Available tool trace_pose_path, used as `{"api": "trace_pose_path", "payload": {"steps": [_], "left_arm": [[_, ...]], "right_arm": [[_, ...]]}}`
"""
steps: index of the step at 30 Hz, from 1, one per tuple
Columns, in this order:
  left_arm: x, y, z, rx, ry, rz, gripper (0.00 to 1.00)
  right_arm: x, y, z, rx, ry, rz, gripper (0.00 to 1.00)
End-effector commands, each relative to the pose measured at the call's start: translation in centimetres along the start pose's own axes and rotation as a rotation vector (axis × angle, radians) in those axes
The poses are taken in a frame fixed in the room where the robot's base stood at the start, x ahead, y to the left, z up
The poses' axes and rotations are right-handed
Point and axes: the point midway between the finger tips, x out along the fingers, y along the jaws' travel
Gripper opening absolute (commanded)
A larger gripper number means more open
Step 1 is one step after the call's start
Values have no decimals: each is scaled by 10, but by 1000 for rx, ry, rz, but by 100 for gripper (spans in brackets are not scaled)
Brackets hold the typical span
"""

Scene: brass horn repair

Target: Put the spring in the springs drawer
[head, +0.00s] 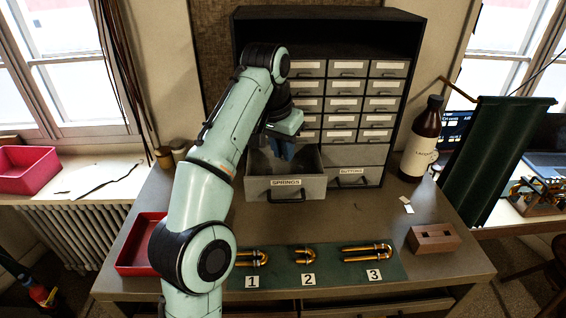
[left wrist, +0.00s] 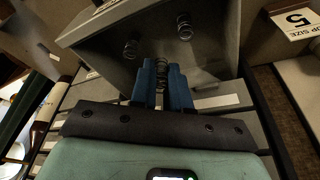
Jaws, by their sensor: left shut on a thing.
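The springs drawer (head: 258,192), a grey drawer labelled SPRINGS, is pulled open at the lower left of the dark cabinet. My left gripper (head: 284,152) points down over the open drawer, with blue fingertips. In the left wrist view the gripper (left wrist: 163,82) is shut on a small dark coil spring (left wrist: 161,67) between its fingertips. Beyond it, the drawer interior shows two other springs, one at the left (left wrist: 130,48) and one farther off (left wrist: 184,26). I cannot tell how high the held spring is above the drawer floor. My right gripper is out of view.
The buttons drawer (head: 352,181) beside it is shut, below rows of small labelled drawers. A green mat (head: 325,275) holds brass tubes numbered 1 to 3. A red tray (head: 137,247), a brown bottle (head: 421,140) and a wooden block (head: 434,238) stand on the bench.

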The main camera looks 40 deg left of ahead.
Motion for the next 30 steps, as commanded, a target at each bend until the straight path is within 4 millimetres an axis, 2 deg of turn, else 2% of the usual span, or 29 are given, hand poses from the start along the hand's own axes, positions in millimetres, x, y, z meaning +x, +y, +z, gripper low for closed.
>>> {"api": "trace_pose_path", "payload": {"steps": [8,18,30], "left_arm": [[12,0,4,1,-1,0,0],[43,-2,9,-1,-2,-1,0],[48,-2,10,0,-1,0,0]], "right_arm": [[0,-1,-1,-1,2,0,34],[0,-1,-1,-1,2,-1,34],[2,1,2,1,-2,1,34]]}}
